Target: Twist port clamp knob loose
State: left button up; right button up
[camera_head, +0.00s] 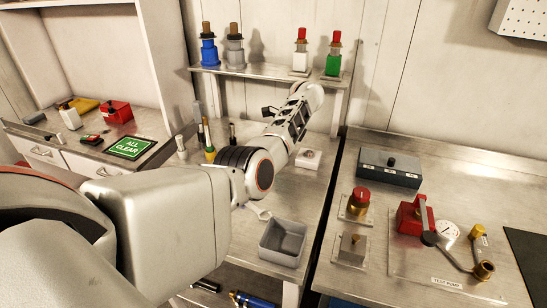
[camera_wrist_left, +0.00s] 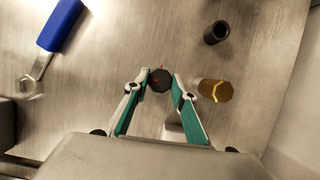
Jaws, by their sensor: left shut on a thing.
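A dark round knob (camera_wrist_left: 160,80) with small red marks sits between the fingertips in the left wrist view. My left gripper (camera_wrist_left: 161,82) has its two green-padded fingers closed against its sides. I cannot make out the clamp under the knob. In the head view my left arm reaches across the left bench, and I cannot clearly see the fingers or the held knob there. My right gripper is in neither view.
A blue-handled wrench (camera_wrist_left: 55,35), a black cylinder (camera_wrist_left: 217,32) and a brass hex fitting (camera_wrist_left: 213,92) surround the gripper. A grey bin (camera_head: 283,243) stands at the bench's front. The right bench (camera_head: 395,290) carries a red-capped knob (camera_head: 359,200) and test-pump parts.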

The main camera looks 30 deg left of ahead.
pick_arm(q)
jog(key=o, duration=1.1)
jog(key=v, duration=0.7)
jog(key=shift+d+r, duration=0.1)
jog(key=shift+r, duration=0.15)
